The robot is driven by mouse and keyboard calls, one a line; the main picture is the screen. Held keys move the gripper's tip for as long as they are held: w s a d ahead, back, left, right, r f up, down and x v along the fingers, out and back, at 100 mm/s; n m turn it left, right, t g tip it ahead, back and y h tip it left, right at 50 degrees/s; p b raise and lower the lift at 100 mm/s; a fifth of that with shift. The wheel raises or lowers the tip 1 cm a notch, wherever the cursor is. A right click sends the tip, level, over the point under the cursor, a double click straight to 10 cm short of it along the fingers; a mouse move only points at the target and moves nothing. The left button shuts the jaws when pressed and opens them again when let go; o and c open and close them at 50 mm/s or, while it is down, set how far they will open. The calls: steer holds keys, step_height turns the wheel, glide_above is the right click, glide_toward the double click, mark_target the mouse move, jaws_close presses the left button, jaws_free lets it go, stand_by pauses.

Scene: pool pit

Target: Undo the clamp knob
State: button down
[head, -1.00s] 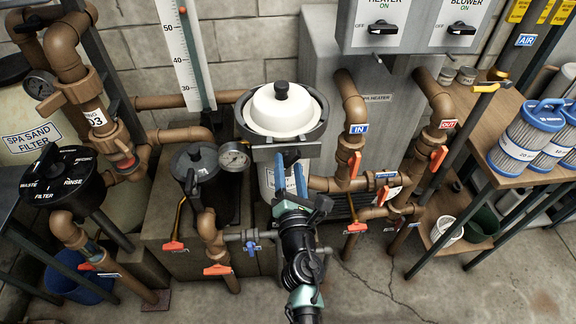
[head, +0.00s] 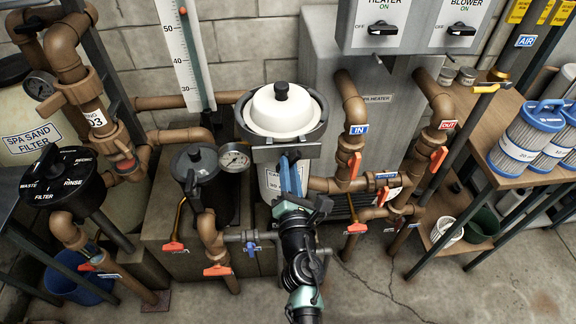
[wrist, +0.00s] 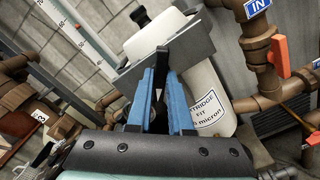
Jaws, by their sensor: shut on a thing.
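The cartridge filter stands ahead of me, with a white domed lid (head: 284,112) and a small black knob on top (head: 281,90). A dark grey clamp band (head: 246,131) rings the lid, with a grey plate (head: 310,150) at its front. My gripper (head: 289,160) is at the front of this plate. In the wrist view, its blue fingers (wrist: 161,76) are shut on a narrow black piece (wrist: 161,65), which looks like the clamp knob. The fingers hide most of it in the head view. The labelled white filter body (wrist: 205,95) is right of the fingers.
A black-lidded pump pot (head: 195,162) and pressure gauge (head: 235,157) stand close left. Brown pipes with orange-handled valves (head: 354,165) are close right. The grey heater cabinet (head: 385,130) is behind. A shelf with blue-capped cartridges (head: 525,135) is far right.

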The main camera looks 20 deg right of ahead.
steer(key=n+b, duration=0.2)
steer(key=n, duration=2.4)
steer(key=shift+n, duration=0.4)
steer(key=c, duration=0.7)
jaws_free()
steer(key=v, duration=0.7)
steer(key=shift+r, duration=0.1)
